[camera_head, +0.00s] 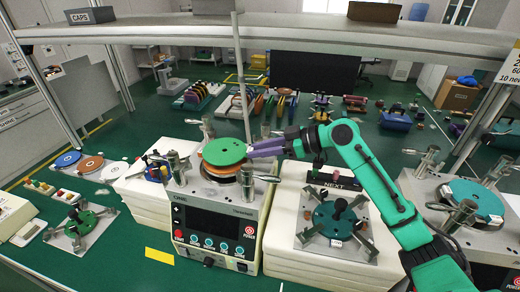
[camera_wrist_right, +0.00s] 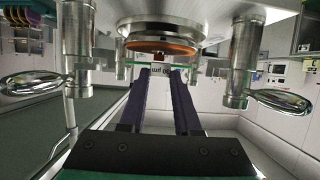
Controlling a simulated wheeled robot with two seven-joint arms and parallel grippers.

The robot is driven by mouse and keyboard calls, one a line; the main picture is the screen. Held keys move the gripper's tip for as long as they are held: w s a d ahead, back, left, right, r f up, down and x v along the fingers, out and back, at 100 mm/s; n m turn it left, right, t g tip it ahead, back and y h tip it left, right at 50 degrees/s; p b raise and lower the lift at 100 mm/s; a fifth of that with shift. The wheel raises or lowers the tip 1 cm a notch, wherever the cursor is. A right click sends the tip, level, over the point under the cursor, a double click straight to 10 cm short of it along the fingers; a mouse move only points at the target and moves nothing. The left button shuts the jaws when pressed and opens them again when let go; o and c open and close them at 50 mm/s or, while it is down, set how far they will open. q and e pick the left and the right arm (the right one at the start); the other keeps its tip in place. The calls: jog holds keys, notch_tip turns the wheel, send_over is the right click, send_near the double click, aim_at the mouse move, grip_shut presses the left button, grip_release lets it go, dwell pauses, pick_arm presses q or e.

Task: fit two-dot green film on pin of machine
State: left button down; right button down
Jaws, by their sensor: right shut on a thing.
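The green film (camera_head: 224,151) is a flat round disc with small dark marks near its middle. My right gripper (camera_head: 254,150) has purple fingers shut on its right edge and holds it about level over the machine (camera_head: 215,215). In the right wrist view, the film shows as a thin green edge (camera_wrist_right: 150,66) at the tips of the gripper (camera_wrist_right: 164,72). A gap separates it from the orange disc (camera_wrist_right: 165,45) on the machine's metal platen (camera_wrist_right: 165,30). A small brown piece in that gap may be the pin. My left gripper is not in view.
Metal clamp posts with levers (camera_head: 247,185) stand close around the platen. Blue (camera_head: 68,159) and orange discs lie at the left. A teal-topped fixture (camera_head: 340,218) stands right of the machine, by a NEXT sign (camera_head: 333,180). Another machine (camera_head: 470,205) is at the far right.

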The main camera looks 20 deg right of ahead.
jog(key=shift+f+b, duration=0.85)
jog(key=shift+f, duration=0.25)
dwell(0.5)
jog(key=c, duration=0.5)
grip_release()
jog(key=shift+c, duration=0.2)
jog(key=b+v, duration=0.1)
jog(key=v, duration=1.3)
jog(key=shift+s+d+b, duration=0.25)
jog(key=shift+b, duration=0.05)
jog(key=shift+r, duration=0.1)
